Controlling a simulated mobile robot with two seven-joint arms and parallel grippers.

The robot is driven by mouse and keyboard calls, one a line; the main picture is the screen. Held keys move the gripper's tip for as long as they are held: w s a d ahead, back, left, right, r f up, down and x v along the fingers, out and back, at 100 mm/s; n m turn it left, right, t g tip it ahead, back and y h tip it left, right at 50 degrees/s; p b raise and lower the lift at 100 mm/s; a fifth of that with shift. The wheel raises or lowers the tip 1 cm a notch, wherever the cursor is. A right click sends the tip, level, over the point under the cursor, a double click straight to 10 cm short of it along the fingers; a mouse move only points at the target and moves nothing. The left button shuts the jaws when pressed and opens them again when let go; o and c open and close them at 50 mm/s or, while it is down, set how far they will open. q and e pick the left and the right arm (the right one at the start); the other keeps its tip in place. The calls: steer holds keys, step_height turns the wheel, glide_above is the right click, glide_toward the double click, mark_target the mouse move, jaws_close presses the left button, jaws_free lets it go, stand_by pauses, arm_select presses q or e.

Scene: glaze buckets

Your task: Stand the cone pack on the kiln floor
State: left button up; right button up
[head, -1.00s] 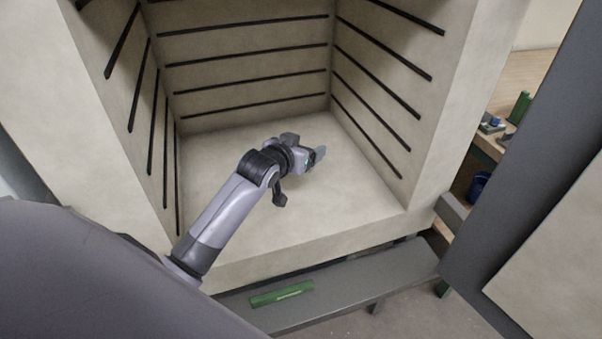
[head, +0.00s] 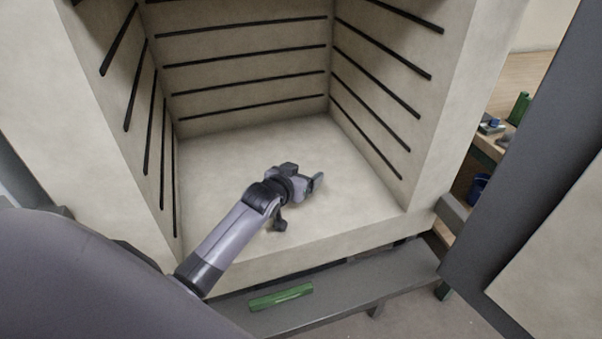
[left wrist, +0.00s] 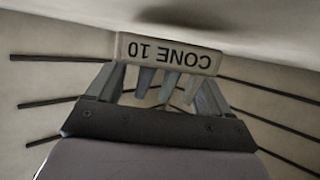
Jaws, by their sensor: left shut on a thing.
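The cone pack (left wrist: 168,54) shows in the left wrist view as a pale bar lettered "CONE 10", upside down in the picture, with several grey cones reaching from it toward my gripper. My left gripper (left wrist: 162,82) is shut on the cone pack, its fingers on both sides of the cones. In the head view my left gripper (head: 314,185) is low inside the kiln, above the pale kiln floor (head: 350,190); the pack is hidden there. A shadow lies on the floor by the bar. I cannot tell whether the bar touches the floor. My right gripper is not in view.
Kiln walls with dark grooves (head: 250,78) stand left, right and behind. The floor around the gripper is clear. A green bar (head: 281,297) lies on the grey ledge (head: 350,300) in front. A grey door (head: 510,190) stands open at right.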

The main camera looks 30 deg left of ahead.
arm_select(q)
steer(key=shift+s+f, duration=0.1)
steer(key=shift+f, duration=0.3)
steer(key=o, duration=1)
steer(key=shift+f, duration=0.2)
steer(key=shift+c, duration=0.2)
steer(key=shift+r, duration=0.65)
steer(key=shift+s, duration=0.35)
steer(key=p+v, duration=0.1)
steer(key=v, duration=1)
steer(key=shift+r+p, duration=0.25)
steer(key=shift+p, duration=0.1)
steer(key=s+d+f+m+g+h, duration=0.1)
steer(key=s+d+f+g, duration=0.3)
steer(key=s, duration=0.8)
steer(key=s+d+f+m+g, duration=0.2)
steer(key=s+d+g, duration=0.3)
steer(key=s, duration=0.8)
steer(key=w+d+f+t+h, duration=0.1)
steer(key=w+f+t+h, duration=0.1)
steer(key=w+f+t, duration=0.4)
step_height(320, 180, down, 2)
steer(key=shift+w+d+f+p, duration=0.2)
steer(key=shift+w+d+p, duration=0.1)
steer(key=shift+d+p, duration=0.1)
